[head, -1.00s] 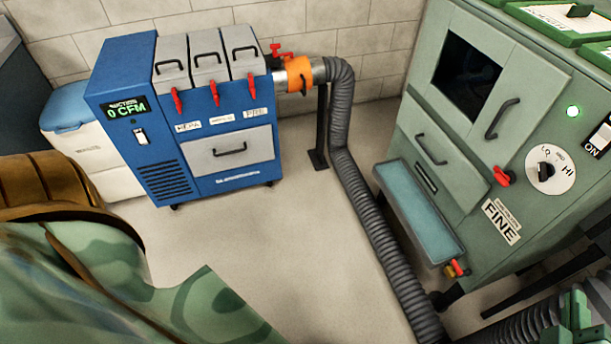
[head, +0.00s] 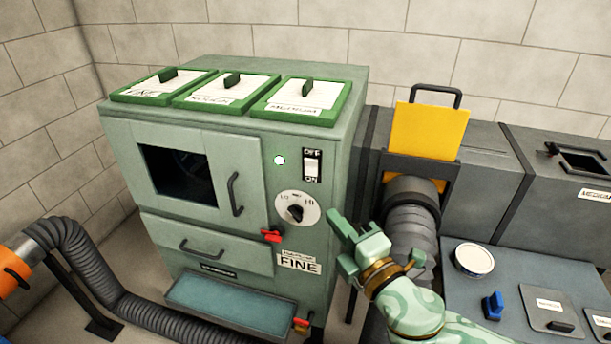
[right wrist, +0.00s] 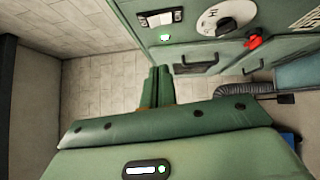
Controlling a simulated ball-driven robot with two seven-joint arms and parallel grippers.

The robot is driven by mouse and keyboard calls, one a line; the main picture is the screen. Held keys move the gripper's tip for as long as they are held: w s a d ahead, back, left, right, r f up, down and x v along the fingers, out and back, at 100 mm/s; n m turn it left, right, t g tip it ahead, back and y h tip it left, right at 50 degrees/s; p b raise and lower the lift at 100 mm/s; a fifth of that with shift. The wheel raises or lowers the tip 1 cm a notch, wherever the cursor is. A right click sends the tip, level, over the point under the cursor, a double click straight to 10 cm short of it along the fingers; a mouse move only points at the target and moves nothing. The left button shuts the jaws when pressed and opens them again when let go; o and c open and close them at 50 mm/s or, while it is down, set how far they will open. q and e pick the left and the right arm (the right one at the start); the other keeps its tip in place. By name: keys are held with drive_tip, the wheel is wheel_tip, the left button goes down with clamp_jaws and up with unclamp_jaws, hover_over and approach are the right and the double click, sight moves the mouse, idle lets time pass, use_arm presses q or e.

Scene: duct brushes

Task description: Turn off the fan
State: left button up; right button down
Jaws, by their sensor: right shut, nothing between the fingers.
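The green cabinet (head: 240,165) has a rocker switch (head: 312,164) on its front, with OFF above and ON below. Which way the rocker is pressed is hard to tell. A small indicator light (head: 279,160) beside it glows. In the right wrist view, the switch (right wrist: 160,18) is at the top, with the lit light (right wrist: 165,37) below it. My right gripper (head: 343,242) is shut and empty, in front of the cabinet's right side, below and right of the switch and apart from it. Its closed fingers (right wrist: 156,86) also show in the wrist view. My left gripper is out of view.
A dial (head: 297,208) and a red latch (head: 272,235) sit below the switch. A yellow gate plate (head: 428,131) and grey duct (head: 412,222) are to the right. A bench (head: 475,300) with a blue knob is at lower right. A flexible hose (head: 85,280) runs at lower left.

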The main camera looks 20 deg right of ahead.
drive_tip(key=b, duration=0.1)
approach(308, 164)
drive_tip(key=w+a, duration=0.2)
drive_tip(key=a, duration=0.2)
drive_tip(key=w+d, duration=0.1)
drive_tip(key=w, duration=0.1)
drive_tip(key=w+d+b, duration=0.1)
drive_tip(key=w, duration=0.1)
drive_tip(key=shift+d+r, duration=0.25)
drive_tip(key=shift+d, duration=0.05)
drive_tip(key=shift+r+p, duration=0.3)
drive_tip(key=shift+p, duration=0.15)
drive_tip(key=shift+f, duration=0.15)
drive_tip(key=shift+w+f, duration=0.1)
